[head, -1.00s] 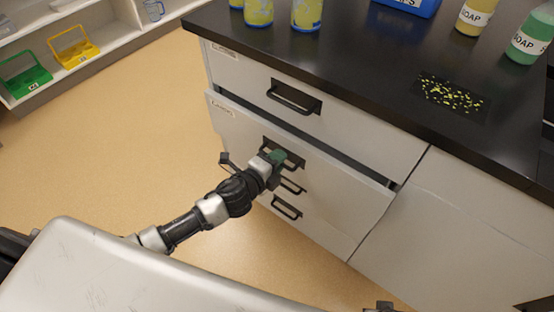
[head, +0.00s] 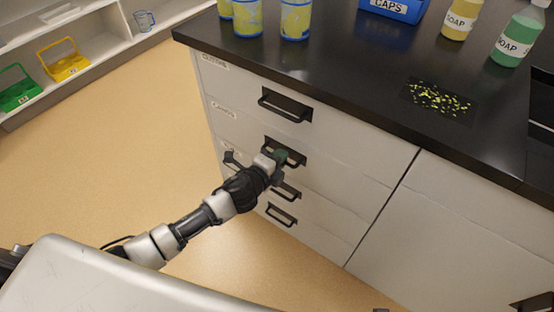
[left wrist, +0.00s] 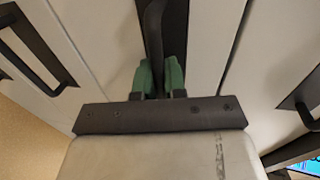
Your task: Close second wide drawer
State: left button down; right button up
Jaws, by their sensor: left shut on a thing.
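The second wide drawer (head: 335,172) is in the white cabinet under the black counter, below the top drawer (head: 240,85). Its front now looks flush with the drawers around it, with no open gap above it. My left gripper (head: 281,156) is at this drawer's black handle (head: 298,158), with its green fingers shut on the handle. The left wrist view shows the two green fingers (left wrist: 160,78) on either side of the dark handle bar (left wrist: 153,35). My right gripper is not clearly seen.
Lower drawers with black handles (head: 281,216) are below, and a wide cabinet panel (head: 440,230) is to the right. On the counter (head: 350,75) stand yellow-blue cans (head: 248,18), a blue caps bin (head: 395,8) and soap bottles (head: 518,38). Open floor (head: 100,170) lies left.

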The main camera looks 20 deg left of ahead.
pick_arm(q)
jog(key=c, duration=1.2)
grip_release()
jog(key=shift+w, duration=0.2)
pick_arm(e)
jog(key=shift+w, duration=0.25)
pick_arm(q)
jog(key=shift+s, duration=0.1)
pick_arm(e)
jog(key=shift+r, duration=0.1)
pick_arm(q)
jog(key=shift+s, duration=0.2)
jog(key=p+v, duration=0.1)
jog(key=v, duration=0.9)
pick_arm(e)
jog(key=shift+s+d+f, duration=0.1)
jog(key=shift+s+f, duration=0.2)
jog(key=shift+f, duration=0.3)
jog(key=shift+s+f, duration=0.35)
jog(key=shift+f, duration=0.25)
jog(key=shift+s+d+f, duration=0.1)
jog(key=shift+s+f, duration=0.2)
jog(key=shift+f, duration=0.3)
pick_arm(q)
jog(key=shift+s+a, duration=0.1)
pick_arm(e)
jog(key=shift+a, duration=0.1)
